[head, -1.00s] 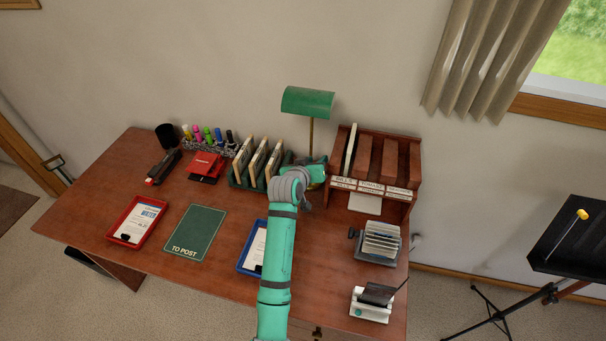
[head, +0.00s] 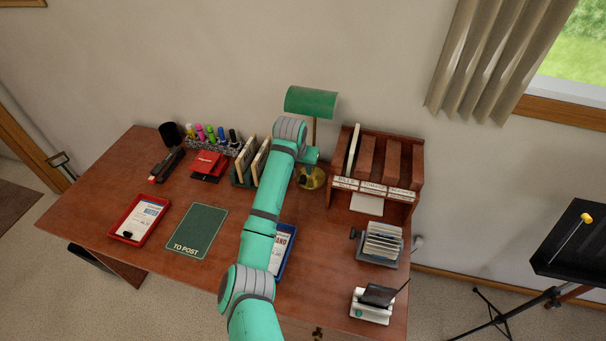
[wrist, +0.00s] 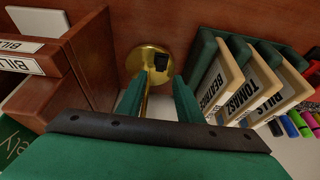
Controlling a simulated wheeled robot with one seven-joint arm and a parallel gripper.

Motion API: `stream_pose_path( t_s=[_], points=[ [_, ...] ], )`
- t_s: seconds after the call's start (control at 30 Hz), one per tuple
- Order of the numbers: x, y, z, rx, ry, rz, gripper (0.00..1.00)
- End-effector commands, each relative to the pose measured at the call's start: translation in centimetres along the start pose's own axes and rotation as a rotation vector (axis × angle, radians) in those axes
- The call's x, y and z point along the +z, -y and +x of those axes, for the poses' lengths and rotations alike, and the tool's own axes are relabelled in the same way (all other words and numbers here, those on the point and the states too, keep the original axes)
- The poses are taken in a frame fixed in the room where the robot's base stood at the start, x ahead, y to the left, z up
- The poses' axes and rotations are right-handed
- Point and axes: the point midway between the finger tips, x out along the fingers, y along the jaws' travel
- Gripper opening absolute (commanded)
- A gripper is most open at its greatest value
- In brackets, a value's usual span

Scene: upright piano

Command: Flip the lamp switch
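The desk lamp has a green shade (head: 311,101), a thin brass pole (wrist: 146,98) and a round brass base (head: 317,180) at the back of the desk. In the wrist view, a black switch (wrist: 161,62) sits on the brass base (wrist: 136,60). My gripper (wrist: 160,78) is open and empty above the base, pointing down toward it. The switch shows between and just beyond the fingertips. The pole shows beside the left finger; I cannot tell whether they touch. In the head view, my arm partly hides the gripper, and the switch's setting is unclear.
The wooden letter sorter (head: 376,175) stands close right of the lamp. Upright name-labelled files (wrist: 240,85) stand close on its other side. A green mat (head: 201,231), red tray (head: 118,229) and blue tray (head: 287,262) lie nearer the front.

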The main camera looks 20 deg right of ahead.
Motion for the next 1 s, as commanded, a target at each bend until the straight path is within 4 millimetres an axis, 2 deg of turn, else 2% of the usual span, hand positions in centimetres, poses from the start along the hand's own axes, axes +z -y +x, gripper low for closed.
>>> stream_pose_path(
  t_s=[0.1, 0.33, 0.5, 0.77, 0.9, 1.0],
  points=[
    [0.1, 0.0, 2.1, 0.0, 0.002, -0.001, 0.33],
    [0.0, 0.0, 5.0, 0.0, 0.0, -0.001, 0.33],
    [0.0, 0.0, 5.9, 0.0, -0.001, 0.0, 0.33],
    [0.0, 0.0, 6.0, 0.0, -0.001, 0.0, 0.33],
    [0.0, 0.0, 6.0, 0.0, -0.001, 0.0, 0.02],
    [0.0, 0.0, 6.0, 0.0, -0.001, 0.0, 0.0]
  ],
)
